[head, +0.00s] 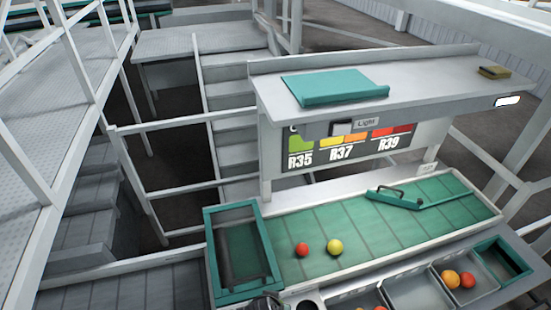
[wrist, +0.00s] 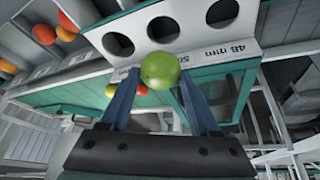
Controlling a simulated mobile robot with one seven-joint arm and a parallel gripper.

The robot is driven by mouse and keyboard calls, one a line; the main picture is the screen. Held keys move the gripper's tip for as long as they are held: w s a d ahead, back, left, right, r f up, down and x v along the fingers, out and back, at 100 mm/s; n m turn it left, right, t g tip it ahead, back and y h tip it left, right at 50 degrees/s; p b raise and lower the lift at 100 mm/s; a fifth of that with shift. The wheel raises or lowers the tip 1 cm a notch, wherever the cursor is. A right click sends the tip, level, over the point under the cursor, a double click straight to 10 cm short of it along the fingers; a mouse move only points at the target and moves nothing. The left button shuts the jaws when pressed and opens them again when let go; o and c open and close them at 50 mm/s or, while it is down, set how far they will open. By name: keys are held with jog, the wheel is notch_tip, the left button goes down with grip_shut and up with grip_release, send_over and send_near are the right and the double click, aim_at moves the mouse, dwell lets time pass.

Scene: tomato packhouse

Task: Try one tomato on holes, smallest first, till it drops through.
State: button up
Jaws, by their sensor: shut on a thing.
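My gripper (wrist: 157,82) is shut on a green tomato (wrist: 160,70), held between its two blue fingers in the wrist view. The white gauge plate (wrist: 262,35) lies just beyond, with three round holes in view: one by the 48 mm mark (wrist: 222,14), a middle one (wrist: 163,29) and another (wrist: 118,44). The tomato overlaps the plate's edge in the picture, near the middle hole; I cannot tell the gap or any contact. In the head view my gripper (head: 266,303) is at the bottom edge, beside the plate (head: 314,294); its tomato is not discernible there.
A red tomato (head: 302,249) and a yellow-green tomato (head: 335,246) lie on the green belt (head: 380,228). Sorting trays (head: 412,290) at the lower right hold orange and red tomatoes (head: 450,279). A green-framed bin (head: 212,262) stands left. A shelf with a colour chart (head: 350,142) rises behind.

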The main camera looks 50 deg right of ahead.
jog(key=shift+f+b, duration=2.2)
jog(key=shift+f, duration=0.55)
jog(key=o, duration=1)
jog(key=shift+s, duration=0.1)
jog(key=shift+r+p, duration=0.15)
jog(key=shift+p, duration=0.15)
notch_tip(320, 180, up, 7)
jog(key=p, duration=0.6)
jog(key=shift+p, duration=0.3)
